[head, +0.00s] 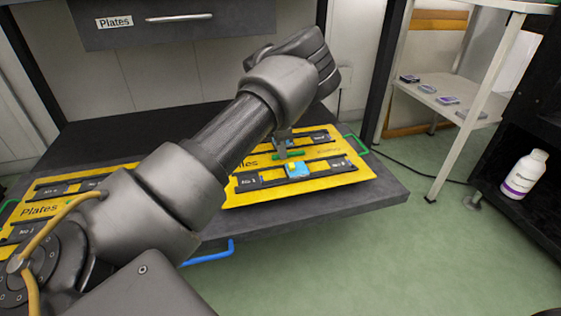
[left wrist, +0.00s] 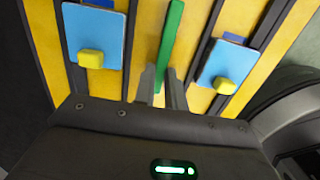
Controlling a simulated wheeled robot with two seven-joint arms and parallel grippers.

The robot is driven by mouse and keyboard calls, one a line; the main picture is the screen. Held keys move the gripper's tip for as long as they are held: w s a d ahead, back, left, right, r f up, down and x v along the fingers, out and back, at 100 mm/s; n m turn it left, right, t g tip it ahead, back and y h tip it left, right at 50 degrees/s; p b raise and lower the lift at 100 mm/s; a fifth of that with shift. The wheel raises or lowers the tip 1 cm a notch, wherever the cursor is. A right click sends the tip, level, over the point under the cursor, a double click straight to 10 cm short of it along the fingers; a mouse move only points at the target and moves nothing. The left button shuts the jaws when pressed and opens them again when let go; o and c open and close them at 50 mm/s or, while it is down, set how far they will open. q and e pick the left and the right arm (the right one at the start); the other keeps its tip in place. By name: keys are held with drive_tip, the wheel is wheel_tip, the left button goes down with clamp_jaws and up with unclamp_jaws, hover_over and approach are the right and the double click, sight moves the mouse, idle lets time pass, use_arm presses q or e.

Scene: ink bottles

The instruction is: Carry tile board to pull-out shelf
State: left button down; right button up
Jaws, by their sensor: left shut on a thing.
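The tile board (head: 340,178) is a yellow board with dark rails, blue tiles (head: 298,170) and printed letters ending in "les". It is over the dark pull-out shelf (head: 385,192); I cannot tell whether it touches. My left gripper (head: 287,148) comes down from above, shut on the green bar (head: 290,156) in the middle of the board. In the left wrist view, the fingers (left wrist: 160,88) pinch the green bar (left wrist: 171,45) between two blue tiles with yellow knobs (left wrist: 90,58). My left arm hides the board's left part. My right gripper is out of view.
Another yellow board (head: 70,205), marked "Plates", lies at the left of the shelf. A blue handle (head: 210,253) sticks out at the shelf's front. A drawer (head: 180,22) marked "Plates" hangs above. A white rack (head: 440,95) and a bottle (head: 524,174) stand right.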

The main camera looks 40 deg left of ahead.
use_arm(q)
drive_tip(key=shift+w+f, duration=0.1)
drive_tip(key=shift+w, duration=0.05)
wheel_tip(320, 180, down, 4)
drive_tip(key=b, duration=0.4)
drive_tip(key=shift+w+r, duration=0.1)
drive_tip(key=shift+r, duration=0.3)
drive_tip(key=c, duration=1.9)
unclamp_jaws()
drive_tip(key=shift+f, duration=0.2)
drive_tip(key=o, duration=0.4)
drive_tip(key=shift+o, duration=0.2)
